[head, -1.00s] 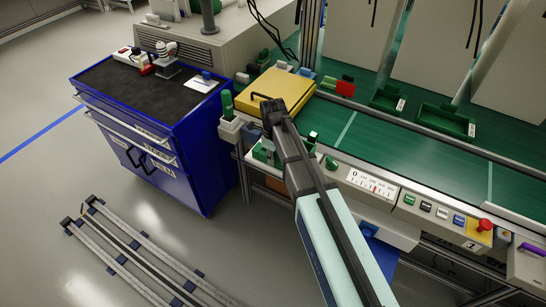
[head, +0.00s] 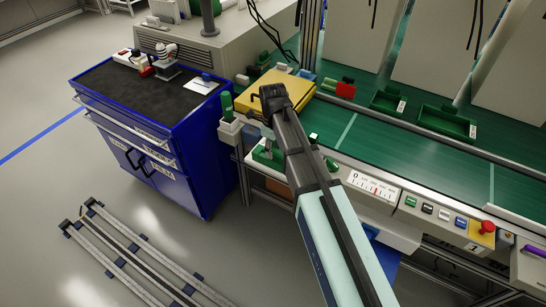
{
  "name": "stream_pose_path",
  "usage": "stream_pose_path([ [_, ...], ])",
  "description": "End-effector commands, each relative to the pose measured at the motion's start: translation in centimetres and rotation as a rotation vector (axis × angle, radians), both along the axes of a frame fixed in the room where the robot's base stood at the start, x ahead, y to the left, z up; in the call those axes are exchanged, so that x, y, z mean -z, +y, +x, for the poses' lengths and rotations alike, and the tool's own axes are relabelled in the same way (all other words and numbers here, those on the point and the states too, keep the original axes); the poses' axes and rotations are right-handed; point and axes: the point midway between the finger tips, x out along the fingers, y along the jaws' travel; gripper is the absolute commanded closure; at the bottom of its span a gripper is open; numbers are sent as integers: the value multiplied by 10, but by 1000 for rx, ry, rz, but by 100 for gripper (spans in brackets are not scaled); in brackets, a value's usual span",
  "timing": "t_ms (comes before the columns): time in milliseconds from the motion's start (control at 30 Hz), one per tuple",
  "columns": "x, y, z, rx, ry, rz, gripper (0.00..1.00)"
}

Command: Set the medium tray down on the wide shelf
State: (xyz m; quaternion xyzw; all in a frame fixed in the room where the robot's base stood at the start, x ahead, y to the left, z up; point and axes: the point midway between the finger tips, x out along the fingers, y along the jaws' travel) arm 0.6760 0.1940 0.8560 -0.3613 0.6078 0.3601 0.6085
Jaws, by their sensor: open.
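My arm reaches up from the bottom of the head view, and its end bends down at the left end of the green bench. My gripper (head: 267,137) is small and partly hidden by the arm; it appears open. Just below it, a green tray (head: 262,157) sits at the bench's front left edge, partly covered by the arm. Whether they touch cannot be told. Two more green trays, a smaller one (head: 386,103) and a longer one (head: 443,124), stand at the back of the bench. I cannot tell which tray is medium or which surface is the wide shelf.
A yellow box (head: 293,88) lies just behind the arm's end. A red block (head: 345,90) stands at the back. A blue cabinet (head: 190,150) is to the left. A control panel with a red button (head: 487,227) runs along the front right. The green bench top (head: 400,165) is largely clear.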

Motion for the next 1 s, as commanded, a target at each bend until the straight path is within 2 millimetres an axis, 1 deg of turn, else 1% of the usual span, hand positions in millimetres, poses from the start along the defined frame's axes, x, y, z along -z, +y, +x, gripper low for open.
stream_pose_path([
  [100, -21, 0, 1, 0, -3, 1, 55],
  [200, -36, 0, 1, 0, -3, 1, 55],
  [400, -57, 0, 0, 0, 0, 0, 55],
  [600, -63, 0, 0, 0, 0, -1, 55],
  [1000, -63, 0, 0, 0, 0, 0, 55],
])
